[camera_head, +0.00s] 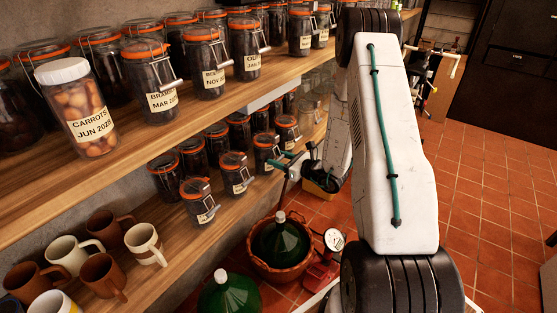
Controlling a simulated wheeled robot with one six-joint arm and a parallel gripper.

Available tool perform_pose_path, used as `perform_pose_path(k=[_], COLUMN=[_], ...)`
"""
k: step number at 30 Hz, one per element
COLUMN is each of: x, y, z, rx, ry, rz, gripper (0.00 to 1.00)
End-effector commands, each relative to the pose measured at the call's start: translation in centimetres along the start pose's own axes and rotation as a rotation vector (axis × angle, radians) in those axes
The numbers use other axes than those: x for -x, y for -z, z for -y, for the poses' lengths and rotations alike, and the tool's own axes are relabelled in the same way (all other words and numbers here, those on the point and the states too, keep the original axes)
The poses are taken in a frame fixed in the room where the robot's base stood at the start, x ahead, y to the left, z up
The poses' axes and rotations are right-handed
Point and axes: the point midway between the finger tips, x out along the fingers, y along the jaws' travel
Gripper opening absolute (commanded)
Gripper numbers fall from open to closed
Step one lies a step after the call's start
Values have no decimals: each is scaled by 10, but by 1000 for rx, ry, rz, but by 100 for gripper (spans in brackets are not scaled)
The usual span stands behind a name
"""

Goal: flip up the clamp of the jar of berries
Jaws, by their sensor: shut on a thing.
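Small dark-filled jars with orange lids and wire clamps stand on the lower shelf. The part between the fingers is too small to make out. The labels on these lower jars are too small to read, so I cannot confirm which one says berries.
Larger jars, including the carrots jar (83,110), line the upper shelf (150,128) above. Two more small jars (198,202) (234,175) stand left of my gripper. Mugs (146,243) are at lower left. Green bottles (283,240) (229,294) and a red scale (322,272) stand below. Tiled floor (490,200) is open at right.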

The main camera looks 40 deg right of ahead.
Motion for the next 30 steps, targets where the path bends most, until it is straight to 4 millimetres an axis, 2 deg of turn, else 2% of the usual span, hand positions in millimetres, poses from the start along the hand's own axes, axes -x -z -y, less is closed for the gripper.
perform_pose_path(k=[21,30], x=[22,27], y=[-21,-28], z=[0,0], rx=[7,7], ry=[0,1], rz=[-634,-838], gripper=[22,22])
